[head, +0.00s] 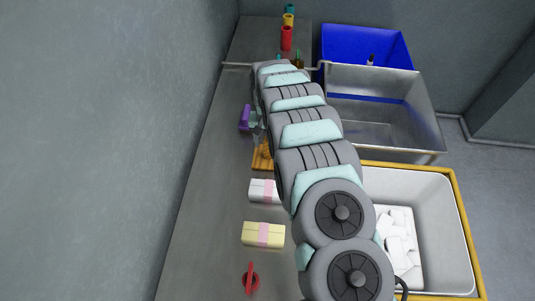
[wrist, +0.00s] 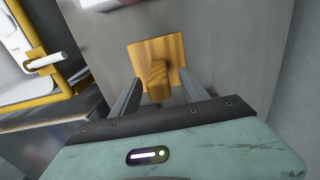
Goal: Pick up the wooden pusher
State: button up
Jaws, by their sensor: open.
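The wooden pusher is a tan square plate with an upright handle. In the wrist view its plate (wrist: 142,53) lies on the grey surface, and its handle points toward my gripper (wrist: 161,78). My gripper is open, with one finger on each side of the handle. I cannot tell whether either finger touches it. In the head view the pusher (head: 261,158) is on the bench, with its right part hidden behind my arm. My fingertips are not clear in that view.
A purple object (head: 244,118) is beside my arm. A yellow-rimmed bin (head: 455,190), a steel basin (head: 424,100) and a blue bin (head: 340,40) stand right.

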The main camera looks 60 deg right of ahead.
aim_at(268, 149)
jog(key=shift+s+f, duration=0.1)
jog(key=shift+f, duration=2.3)
jog(key=shift+d, duration=0.1)
jog(key=shift+c, duration=0.4)
grip_shut()
